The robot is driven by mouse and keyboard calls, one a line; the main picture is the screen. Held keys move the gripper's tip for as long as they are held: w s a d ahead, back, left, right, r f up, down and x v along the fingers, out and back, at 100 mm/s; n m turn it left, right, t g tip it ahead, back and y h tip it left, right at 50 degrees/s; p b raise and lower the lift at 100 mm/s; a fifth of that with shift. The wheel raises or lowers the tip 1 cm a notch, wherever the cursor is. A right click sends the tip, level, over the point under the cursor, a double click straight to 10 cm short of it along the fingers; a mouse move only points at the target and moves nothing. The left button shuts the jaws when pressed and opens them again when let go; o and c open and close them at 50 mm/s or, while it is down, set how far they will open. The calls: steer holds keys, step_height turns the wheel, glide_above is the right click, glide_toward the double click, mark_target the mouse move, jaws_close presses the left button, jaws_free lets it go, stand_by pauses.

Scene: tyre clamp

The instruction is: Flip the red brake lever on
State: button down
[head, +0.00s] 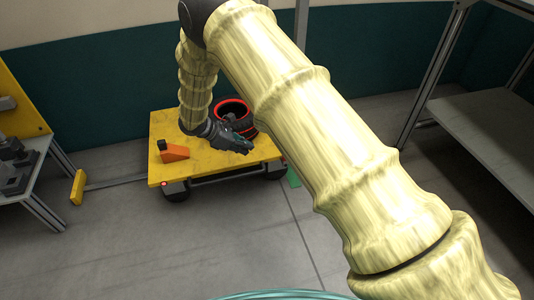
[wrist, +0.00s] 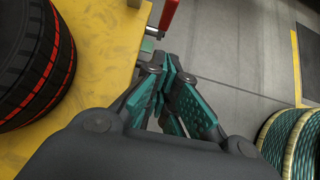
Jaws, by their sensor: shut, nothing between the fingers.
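The red lever (wrist: 168,14) shows in the wrist view at the top edge, partly cut off, beside the edge of the yellow cart top (wrist: 103,14). A small metal fitting sits just below it. My gripper (wrist: 172,64) is shut and empty, its fingertips just below the lever in the picture; I see a small gap and no clear contact. In the head view my gripper (head: 248,148) is low over the right part of the yellow cart (head: 210,167). I cannot make out the lever there.
A black tyre with red rings (head: 232,107) lies on the cart behind my gripper and fills the left of the wrist view (wrist: 35,60). An orange wedge (head: 175,153) is on the cart's left. A grey shelf (head: 480,115) stands right; a workbench (head: 25,150) stands left.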

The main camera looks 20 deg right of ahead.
steer(key=b+x, duration=0.5)
steer(key=x, duration=0.5)
steer(key=shift+f, duration=0.25)
steer(key=d+b, duration=0.1)
steer(key=d, duration=0.1)
steer(key=d+b, duration=0.1)
steer(key=d, duration=0.1)
steer(key=shift+r, duration=0.25)
steer(key=shift+d+r+p, duration=0.1)
steer(key=shift+r+p, duration=0.15)
steer(key=shift+p, duration=0.4)
